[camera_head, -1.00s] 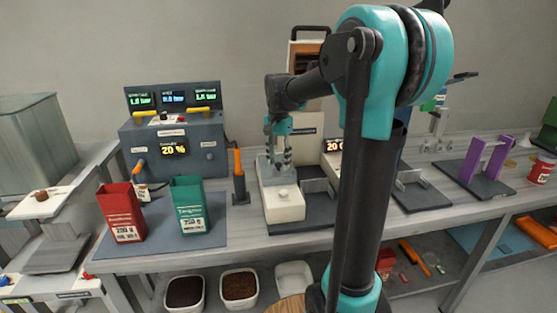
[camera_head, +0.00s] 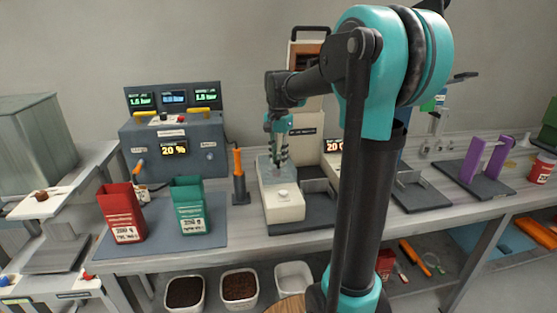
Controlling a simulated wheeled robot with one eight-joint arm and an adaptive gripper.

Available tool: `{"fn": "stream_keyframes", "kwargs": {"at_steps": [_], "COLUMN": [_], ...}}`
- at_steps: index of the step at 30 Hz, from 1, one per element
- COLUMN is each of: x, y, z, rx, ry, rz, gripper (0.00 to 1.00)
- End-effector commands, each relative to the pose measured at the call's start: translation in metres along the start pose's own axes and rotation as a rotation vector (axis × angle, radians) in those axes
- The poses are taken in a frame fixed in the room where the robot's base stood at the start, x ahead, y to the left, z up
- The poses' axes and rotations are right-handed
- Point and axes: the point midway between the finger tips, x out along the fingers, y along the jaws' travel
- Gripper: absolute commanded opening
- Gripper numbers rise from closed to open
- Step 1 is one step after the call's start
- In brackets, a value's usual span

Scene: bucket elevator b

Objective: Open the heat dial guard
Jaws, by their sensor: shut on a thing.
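A cream box (camera_head: 284,212) with a pale round knob (camera_head: 283,194) on top stands on the bench, in the middle of the head view. A small pale, see-through piece that looks like the heat dial guard (camera_head: 270,169) is at the back of the box top. My gripper (camera_head: 279,164) points down over the back of the box, behind the knob. Its fingers are close together and shut on what appears to be the guard. The grip is small and partly hidden by the fingers, so the exact contact and the guard's angle are unclear.
A dark tray with a bracket (camera_head: 317,190) adjoins the box on the right. An orange-handled tool (camera_head: 238,172) stands upright to its left. Red (camera_head: 122,214) and green (camera_head: 188,205) bags and a grey control console (camera_head: 172,145) are farther left. My arm hides part of the bench.

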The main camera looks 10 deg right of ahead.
Motion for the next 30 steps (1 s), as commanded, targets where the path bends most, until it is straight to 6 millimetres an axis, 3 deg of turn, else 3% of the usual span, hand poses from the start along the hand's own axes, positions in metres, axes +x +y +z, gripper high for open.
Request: {"fn": "stream_keyframes", "kwargs": {"at_steps": [18, 30], "x": [-0.053, -0.073], "y": [-0.035, -0.069], "z": [-0.033, -0.064], "rx": [-0.001, -0.004], "ry": [0.004, 0.002], "rz": [-0.008, -0.01], "gripper": [0.0, 0.0]}}
